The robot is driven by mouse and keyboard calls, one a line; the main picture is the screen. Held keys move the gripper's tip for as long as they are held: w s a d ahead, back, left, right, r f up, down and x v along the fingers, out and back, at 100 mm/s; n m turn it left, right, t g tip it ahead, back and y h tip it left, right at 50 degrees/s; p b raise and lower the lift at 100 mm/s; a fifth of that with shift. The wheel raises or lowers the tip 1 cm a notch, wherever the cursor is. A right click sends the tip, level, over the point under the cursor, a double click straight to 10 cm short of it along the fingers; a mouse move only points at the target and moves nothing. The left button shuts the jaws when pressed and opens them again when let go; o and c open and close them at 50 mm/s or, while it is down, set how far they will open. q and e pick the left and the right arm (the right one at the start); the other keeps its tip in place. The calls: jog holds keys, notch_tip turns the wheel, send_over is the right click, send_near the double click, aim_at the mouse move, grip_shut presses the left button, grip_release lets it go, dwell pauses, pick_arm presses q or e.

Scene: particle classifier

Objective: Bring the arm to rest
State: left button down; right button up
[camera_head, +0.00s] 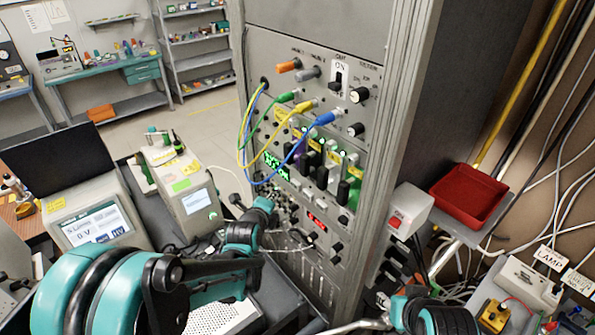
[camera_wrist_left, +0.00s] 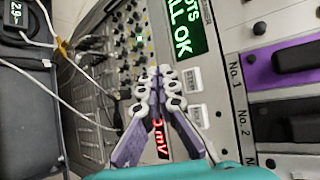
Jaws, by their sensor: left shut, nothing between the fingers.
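My left arm comes in from the lower left in the head view, and its gripper (camera_head: 280,222) is in front of the lower part of the grey rack panel (camera_head: 318,275). In the wrist view the left gripper (camera_wrist_left: 158,78) has its pale purple fingers together at the tips, with nothing between them. It is in front of the panel's knobs, buttons and red readout (camera_wrist_left: 161,138); I cannot tell whether it touches the panel. Teal and black parts of my right arm show at the bottom edge of the head view; its fingers cannot be made out.
Blue, green and yellow plugged cables (camera_head: 262,150) loop over the panel above the gripper. A green display (camera_wrist_left: 182,28) reads "ALL OK", beside large levers (camera_wrist_left: 292,58). Instruments with screens (camera_head: 92,228) stand left. A red tray (camera_head: 468,193) and loose wires are right.

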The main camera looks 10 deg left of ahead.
pick_arm(q)
jog(key=s+a+f+n+g+b, duration=0.1)
jog(key=s+f+n+g+b, duration=0.1)
jog(key=s+f+n+b, duration=0.4)
jog(key=s+a+f+n+g+b, duration=0.1)
jog(key=s+f+n+g+b, duration=0.1)
jog(key=s+f+n+b, duration=0.4)
jog(key=s+a+f+n+g+y+b, duration=0.1)
jog(key=s+f+n+b, duration=0.5)
jog(key=s, duration=1.1)
jog(key=n+g+b, duration=0.1)
jog(key=n+b, duration=0.1)
jog(key=n, duration=0.2)
jog(key=shift+s+a+f+n, duration=0.15)
jog(key=shift+s+f+n, duration=0.05)
jog(key=shift+f+n, duration=0.1)
